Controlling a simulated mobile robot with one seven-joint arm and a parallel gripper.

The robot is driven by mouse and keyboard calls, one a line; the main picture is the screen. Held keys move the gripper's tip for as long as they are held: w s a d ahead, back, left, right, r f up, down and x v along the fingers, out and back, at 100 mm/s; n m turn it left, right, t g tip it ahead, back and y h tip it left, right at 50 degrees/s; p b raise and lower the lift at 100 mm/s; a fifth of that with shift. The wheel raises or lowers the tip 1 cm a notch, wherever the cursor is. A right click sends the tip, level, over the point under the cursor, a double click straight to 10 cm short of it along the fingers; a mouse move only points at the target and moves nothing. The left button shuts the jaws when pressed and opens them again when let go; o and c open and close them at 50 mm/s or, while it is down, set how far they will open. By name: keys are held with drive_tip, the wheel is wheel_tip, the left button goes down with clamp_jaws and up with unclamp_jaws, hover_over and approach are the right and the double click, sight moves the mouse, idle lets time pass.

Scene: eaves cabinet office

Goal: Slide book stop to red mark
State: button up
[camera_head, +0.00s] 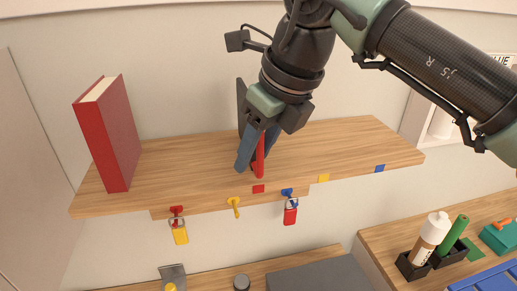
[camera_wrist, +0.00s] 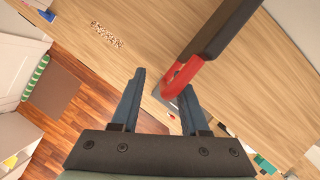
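The book stop stands on the wooden wall shelf (camera_head: 190,160). Its dark upright shows behind my gripper, and its red front part (camera_head: 260,158) points down towards the shelf's front edge. In the wrist view its dark slab (camera_wrist: 228,25) and red part (camera_wrist: 181,74) lie close to the right finger. My gripper (camera_head: 250,160) has its blue fingers at the red part, and in the wrist view (camera_wrist: 163,82) they are spread with a clear gap. I cannot tell whether a finger touches it. The red mark (camera_head: 258,188) is on the shelf's front edge, just below the red part.
A red book (camera_head: 112,140) stands at the shelf's left end. A yellow mark (camera_head: 323,178) and a blue mark (camera_head: 379,168) are further right on the edge. Tags hang from hooks below, including a yellow tag (camera_head: 180,232) and a red tag (camera_head: 290,213). The shelf's right part is clear.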

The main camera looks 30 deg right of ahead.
drive_tip(key=shift+d, duration=0.15)
drive_tip(key=shift+s+d+r, duration=0.1)
drive_tip(key=shift+r, duration=0.15)
drive_tip(key=p+v, duration=0.6)
drive_tip(key=v, duration=0.6)
drive_tip(key=shift+r+p, duration=0.25)
drive_tip(key=shift+p, duration=0.05)
drive_tip(key=shift+s, duration=0.1)
